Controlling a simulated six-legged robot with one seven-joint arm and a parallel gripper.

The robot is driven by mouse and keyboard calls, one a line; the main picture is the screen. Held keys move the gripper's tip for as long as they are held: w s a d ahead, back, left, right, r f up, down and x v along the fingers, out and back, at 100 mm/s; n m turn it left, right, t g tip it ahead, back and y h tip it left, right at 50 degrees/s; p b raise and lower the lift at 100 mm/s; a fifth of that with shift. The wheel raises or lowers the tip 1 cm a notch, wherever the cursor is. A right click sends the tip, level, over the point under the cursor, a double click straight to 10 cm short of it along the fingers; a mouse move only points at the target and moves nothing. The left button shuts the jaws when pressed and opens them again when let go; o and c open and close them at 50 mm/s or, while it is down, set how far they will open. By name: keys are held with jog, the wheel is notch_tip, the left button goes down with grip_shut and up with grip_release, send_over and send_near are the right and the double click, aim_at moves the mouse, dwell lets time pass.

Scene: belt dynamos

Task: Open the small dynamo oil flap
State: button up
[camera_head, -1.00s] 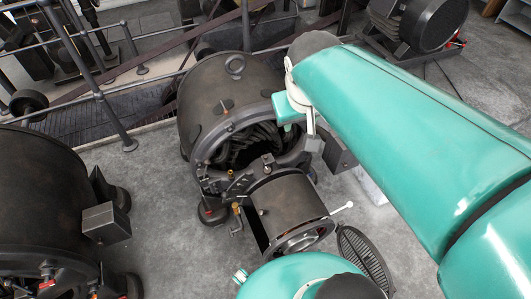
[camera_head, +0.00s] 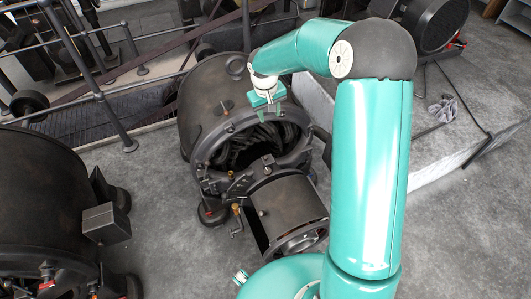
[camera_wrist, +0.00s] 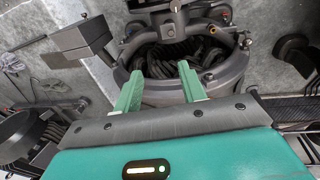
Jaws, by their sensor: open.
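The dynamo (camera_head: 205,95) is a dark, rust-tinged drum with an open ring end showing black coils (camera_head: 258,145). A small fitting with an orange-brown tip (camera_head: 226,106) sits on its upper casing. I cannot tell for sure whether this is the oil flap, or whether any flap is open. My gripper (camera_head: 272,118) is open and empty, above the upper rim of the ring, to the right of that fitting. In the wrist view my green fingers (camera_wrist: 160,78) stand apart in front of the ring (camera_wrist: 232,70), with nothing between them.
A dark cylinder (camera_head: 290,205) juts from the dynamo's front. A second dynamo (camera_head: 40,190) with a side box (camera_head: 106,222) stands at left. Railings (camera_head: 100,95) run behind. A grey rag (camera_head: 443,110) lies at right. Grey floor (camera_head: 150,185) is clear between the dynamos.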

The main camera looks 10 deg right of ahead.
jog(key=g+y, duration=0.1)
send_over(266, 156)
notch_tip(266, 156, down, 15)
notch_tip(266, 156, down, 13)
jog(key=shift+s+a+f, duration=0.1)
jog(key=shift+f, duration=0.05)
grip_shut()
